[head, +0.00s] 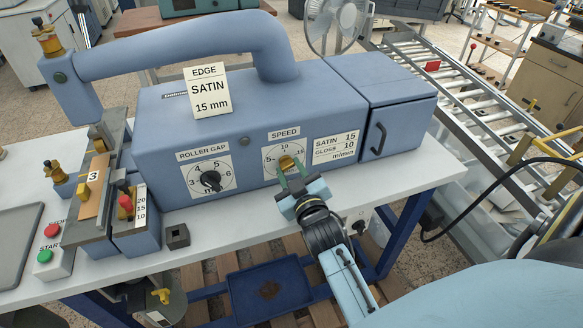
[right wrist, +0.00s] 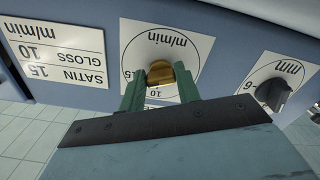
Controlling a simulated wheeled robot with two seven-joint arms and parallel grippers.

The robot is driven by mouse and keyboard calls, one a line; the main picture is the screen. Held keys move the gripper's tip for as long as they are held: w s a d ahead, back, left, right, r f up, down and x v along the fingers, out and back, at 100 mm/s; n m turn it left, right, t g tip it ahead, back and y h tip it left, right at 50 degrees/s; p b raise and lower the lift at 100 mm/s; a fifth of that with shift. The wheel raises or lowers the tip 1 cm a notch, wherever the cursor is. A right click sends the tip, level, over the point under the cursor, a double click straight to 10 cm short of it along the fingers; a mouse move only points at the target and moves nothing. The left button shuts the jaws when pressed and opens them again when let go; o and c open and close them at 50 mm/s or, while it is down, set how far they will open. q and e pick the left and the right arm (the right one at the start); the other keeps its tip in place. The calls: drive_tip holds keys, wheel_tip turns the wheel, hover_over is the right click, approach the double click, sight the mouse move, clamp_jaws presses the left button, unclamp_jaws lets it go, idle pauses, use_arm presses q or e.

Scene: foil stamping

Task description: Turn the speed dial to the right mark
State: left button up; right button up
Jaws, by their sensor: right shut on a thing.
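The speed dial has a brass knob (head: 287,162) on a white round scale plate (head: 271,159) under the SPEED label, on the front of the blue machine (head: 250,125). My right gripper (head: 291,172) is shut on the knob, one green finger on each side. In the right wrist view the brass knob (right wrist: 160,74) sits between the green fingertips, with the plate upside down behind it. The fingers cover part of the scale, so the exact pointer position is hard to tell. A card (head: 208,92) on top reads EDGE SATIN 15 mm. A label (head: 336,147) reads SATIN 15, GLOSS 10 m/min. My left gripper is out of view.
The black roller gap knob (head: 211,181) is left of the speed dial. A start/stop box (head: 50,246), a small black block (head: 177,236) and a grey tray (head: 18,240) are on the white table (head: 240,217). A handled blue box (head: 388,115) adjoins the machine on the right.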

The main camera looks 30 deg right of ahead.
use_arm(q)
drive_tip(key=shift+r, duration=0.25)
use_arm(e)
drive_tip(key=shift+m, duration=0.5)
drive_tip(key=o, duration=1)
